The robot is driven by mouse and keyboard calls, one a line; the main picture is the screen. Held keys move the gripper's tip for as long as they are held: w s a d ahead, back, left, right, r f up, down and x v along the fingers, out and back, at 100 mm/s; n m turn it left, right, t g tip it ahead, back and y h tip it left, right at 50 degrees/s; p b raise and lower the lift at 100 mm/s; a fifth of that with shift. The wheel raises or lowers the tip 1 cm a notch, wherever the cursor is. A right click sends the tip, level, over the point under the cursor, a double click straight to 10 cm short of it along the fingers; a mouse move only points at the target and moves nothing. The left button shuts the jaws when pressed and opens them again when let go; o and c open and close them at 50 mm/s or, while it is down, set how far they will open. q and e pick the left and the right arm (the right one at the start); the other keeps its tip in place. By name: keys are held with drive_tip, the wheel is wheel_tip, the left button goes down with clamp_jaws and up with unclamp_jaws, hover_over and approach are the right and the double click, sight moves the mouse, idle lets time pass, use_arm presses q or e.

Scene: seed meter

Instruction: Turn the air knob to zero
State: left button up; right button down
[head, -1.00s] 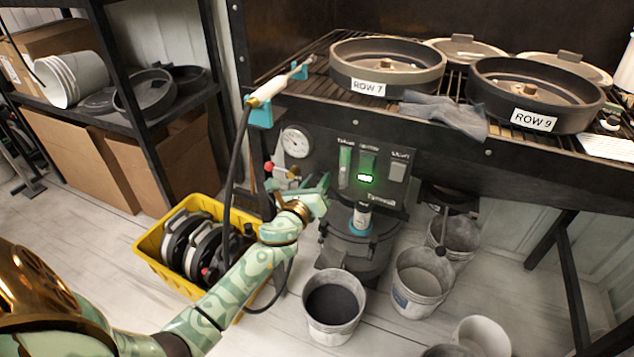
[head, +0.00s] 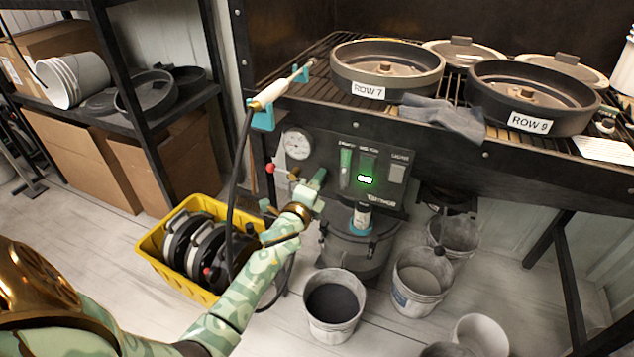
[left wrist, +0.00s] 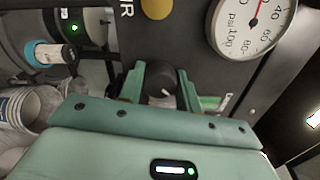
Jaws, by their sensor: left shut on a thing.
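The air knob (left wrist: 163,92) is a small dark round knob on the dark panel, between my left fingers in the left wrist view. My left gripper (left wrist: 161,88) is shut on it, with a green finger on each side. In the head view my left gripper (head: 311,188) is at the panel's lower left, below the gauge, and it hides the knob there. A white pressure gauge (head: 298,144) sits above it; it also shows in the left wrist view (left wrist: 250,25), marked psi. The knob's exact setting is too small to read. My right gripper is not in view.
A red-ended lever (head: 270,168) sticks out left of my gripper. A black hose (head: 232,190) hangs beside my arm, above a yellow crate (head: 170,268) of discs. Buckets (head: 333,300) stand on the floor below. The rack (head: 440,118) overhangs the panel.

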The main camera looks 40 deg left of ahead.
use_arm(q)
drive_tip(key=n+p, duration=0.1)
drive_tip(key=n, duration=0.3)
drive_tip(key=shift+n, duration=0.3)
drive_tip(key=shift+f+n+p, duration=0.1)
drive_tip(key=shift+n+p, duration=0.85)
drive_tip(key=shift+n, duration=1.05)
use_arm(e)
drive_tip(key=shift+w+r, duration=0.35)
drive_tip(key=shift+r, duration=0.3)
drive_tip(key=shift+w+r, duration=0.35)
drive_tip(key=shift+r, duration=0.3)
use_arm(q)
drive_tip(key=shift+f, duration=0.1)
drive_tip(key=o, duration=1)
drive_tip(key=shift+s, duration=0.1)
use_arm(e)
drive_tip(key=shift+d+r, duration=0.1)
